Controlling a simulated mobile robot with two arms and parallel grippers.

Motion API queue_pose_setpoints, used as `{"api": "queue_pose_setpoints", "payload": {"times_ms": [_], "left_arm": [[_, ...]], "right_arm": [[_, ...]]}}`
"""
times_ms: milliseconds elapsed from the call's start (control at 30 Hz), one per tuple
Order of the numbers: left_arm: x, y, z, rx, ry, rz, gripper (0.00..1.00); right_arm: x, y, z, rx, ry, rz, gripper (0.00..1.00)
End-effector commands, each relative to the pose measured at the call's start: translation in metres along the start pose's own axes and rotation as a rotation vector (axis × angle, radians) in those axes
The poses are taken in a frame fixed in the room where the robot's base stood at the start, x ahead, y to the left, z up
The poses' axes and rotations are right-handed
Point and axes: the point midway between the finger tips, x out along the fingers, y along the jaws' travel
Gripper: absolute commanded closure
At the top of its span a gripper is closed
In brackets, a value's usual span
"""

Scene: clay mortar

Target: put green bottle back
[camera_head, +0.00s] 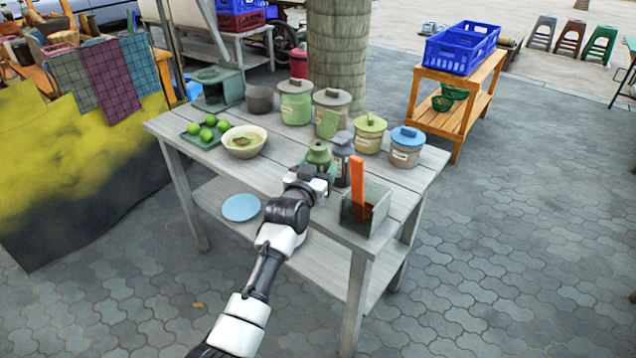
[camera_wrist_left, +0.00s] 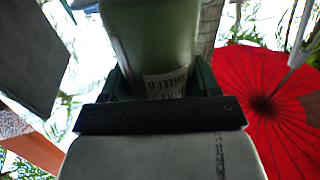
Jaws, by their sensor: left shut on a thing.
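The green bottle (camera_head: 319,153) is at the front middle of the grey wooden table (camera_head: 268,176) in the head view. My left gripper (camera_head: 312,175) comes from the front and is shut on the bottle, which hides its own lower part behind the gripper. In the left wrist view the green bottle (camera_wrist_left: 150,40) fills the space between the dark fingers, with a pale label partly showing. I cannot tell whether its base touches the table. A dark grey bottle (camera_head: 341,158) stands close to its right. My right gripper is not in view.
An open box (camera_head: 377,212) with an orange piece (camera_head: 358,188) stands at the front right corner. A beige bowl (camera_head: 233,149) and a tray of limes (camera_head: 189,137) lie left. Lidded jars, including a blue-lidded one (camera_head: 405,154), line the back. The front left tabletop is clear.

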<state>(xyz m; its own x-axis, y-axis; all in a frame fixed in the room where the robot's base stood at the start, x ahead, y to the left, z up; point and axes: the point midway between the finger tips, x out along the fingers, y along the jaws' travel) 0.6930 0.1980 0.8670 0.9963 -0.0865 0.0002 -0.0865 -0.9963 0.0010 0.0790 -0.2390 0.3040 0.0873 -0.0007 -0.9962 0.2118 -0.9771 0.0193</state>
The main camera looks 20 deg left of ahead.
Motion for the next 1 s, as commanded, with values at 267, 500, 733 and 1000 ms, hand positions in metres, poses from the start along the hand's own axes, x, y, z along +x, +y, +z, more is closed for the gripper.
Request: {"api": "queue_pose_setpoints", "payload": {"times_ms": [267, 500, 733, 1000], "left_arm": [[0.000, -0.001, 0.031, 0.002, 0.003, -0.001, 0.65], [0.000, -0.001, 0.031, 0.001, 0.004, -0.001, 0.65], [-0.001, 0.000, 0.035, 0.001, -0.002, -0.001, 0.13], [0.000, 0.000, 0.033, 0.001, -0.001, -0.001, 0.13]], "right_arm": [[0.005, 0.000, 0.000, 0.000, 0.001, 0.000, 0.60], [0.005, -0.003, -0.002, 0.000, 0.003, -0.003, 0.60], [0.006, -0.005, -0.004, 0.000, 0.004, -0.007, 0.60], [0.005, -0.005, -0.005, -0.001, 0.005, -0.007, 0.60]]}}
